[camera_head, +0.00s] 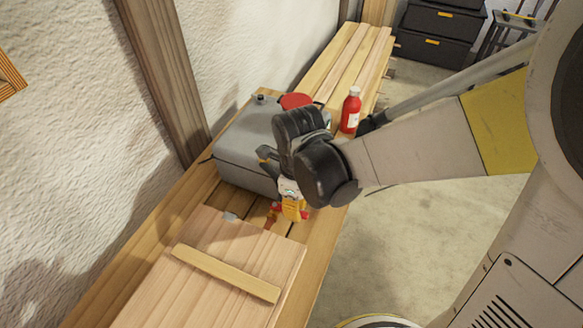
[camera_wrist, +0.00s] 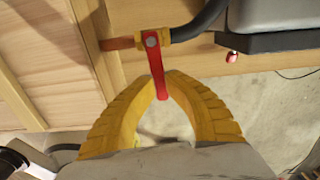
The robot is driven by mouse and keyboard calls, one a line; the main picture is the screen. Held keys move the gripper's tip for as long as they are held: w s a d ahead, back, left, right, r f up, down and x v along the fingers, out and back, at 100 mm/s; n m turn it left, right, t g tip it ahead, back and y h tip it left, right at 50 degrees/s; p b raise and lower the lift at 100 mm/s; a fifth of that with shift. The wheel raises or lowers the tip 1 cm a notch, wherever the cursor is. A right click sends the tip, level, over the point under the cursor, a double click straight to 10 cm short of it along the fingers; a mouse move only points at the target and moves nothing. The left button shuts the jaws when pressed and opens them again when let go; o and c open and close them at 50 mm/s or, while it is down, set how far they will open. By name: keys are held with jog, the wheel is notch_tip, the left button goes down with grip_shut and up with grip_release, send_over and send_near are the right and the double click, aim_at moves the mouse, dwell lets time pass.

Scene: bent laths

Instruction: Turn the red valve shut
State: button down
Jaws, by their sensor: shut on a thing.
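The valve (camera_wrist: 151,41) sits on a short copper pipe (camera_wrist: 118,44) in the wrist view. Its red lever (camera_wrist: 157,62) points down the picture, roughly across the pipe and slightly slanted. My gripper (camera_wrist: 161,80) has its two yellow fingers closed around the lever's free end, one on each side. In the head view my gripper (camera_head: 292,209) is low beside the grey box, and its body hides most of the valve. A bit of red shows beside the fingers, and the copper pipe (camera_head: 270,219) shows to their left.
A black hose (camera_wrist: 205,20) leaves the valve's right side. The grey box (camera_head: 240,152) stands close behind my gripper. A wooden panel with a batten (camera_head: 225,273) lies in front. A red bottle (camera_head: 350,112) stands farther back on the bench. Floor right of the bench is clear.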

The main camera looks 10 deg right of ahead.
jog(key=shift+s+a+m, duration=0.1)
jog(key=shift+s+m, duration=0.1)
jog(key=shift+m, duration=0.2)
jog(key=c, duration=1.4)
grip_release()
jog(key=shift+r, duration=0.1)
notch_tip(320, 180, up, 12)
jog(key=shift+f, duration=0.1)
